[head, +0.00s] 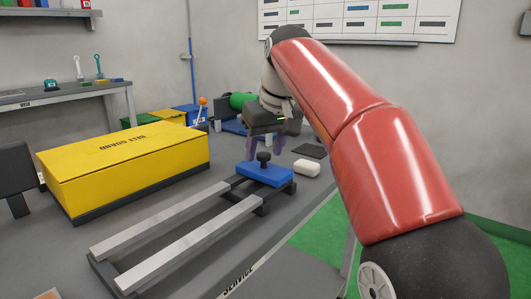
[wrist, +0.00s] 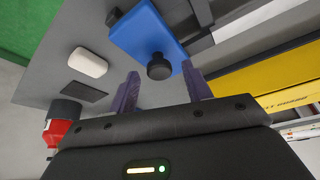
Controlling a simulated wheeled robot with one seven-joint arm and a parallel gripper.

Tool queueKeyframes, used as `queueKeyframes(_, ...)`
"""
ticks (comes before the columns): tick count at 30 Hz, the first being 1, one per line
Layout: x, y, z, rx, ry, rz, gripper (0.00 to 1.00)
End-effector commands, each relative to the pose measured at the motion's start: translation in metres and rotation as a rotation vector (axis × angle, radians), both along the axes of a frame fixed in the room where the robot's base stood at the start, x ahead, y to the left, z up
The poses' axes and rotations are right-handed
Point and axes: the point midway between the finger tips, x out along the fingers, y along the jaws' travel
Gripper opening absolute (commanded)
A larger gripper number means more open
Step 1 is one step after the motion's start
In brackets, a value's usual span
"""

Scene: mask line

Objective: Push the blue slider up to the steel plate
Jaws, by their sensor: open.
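The blue slider (head: 266,175) is a flat block with a black knob (head: 264,157) on top. It sits at the far end of two silver rails (head: 162,220). In the wrist view the slider (wrist: 143,33) is at the top and its knob (wrist: 159,67) shows in the gap between my fingertips. My gripper (head: 267,150) points down with its purple fingers apart and empty, at the knob. The wrist view shows my gripper (wrist: 160,72) open too. I cannot tell whether the fingertips reach around the knob. I cannot make out a separate steel plate.
A long yellow belt guard box (head: 125,165) stands left of the rails. A white block (head: 306,168) and a dark flat pad (head: 310,151) lie right of and behind the slider. The rails toward the near end are clear. A side bench (head: 70,95) holds tools.

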Motion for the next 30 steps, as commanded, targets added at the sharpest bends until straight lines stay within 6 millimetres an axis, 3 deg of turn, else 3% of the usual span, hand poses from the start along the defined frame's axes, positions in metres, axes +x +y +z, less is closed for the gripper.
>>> queueKeyframes(9, 0.0015, 0.0006, -0.0037, 0.000, -0.001, 0.000, 0.49)
queueKeyframes(21, 0.0014, 0.0005, -0.0035, 0.001, -0.001, -0.001, 0.00)
queueKeyframes(30, -0.0041, 0.0047, -0.0039, 0.000, 0.000, 0.001, 0.00)
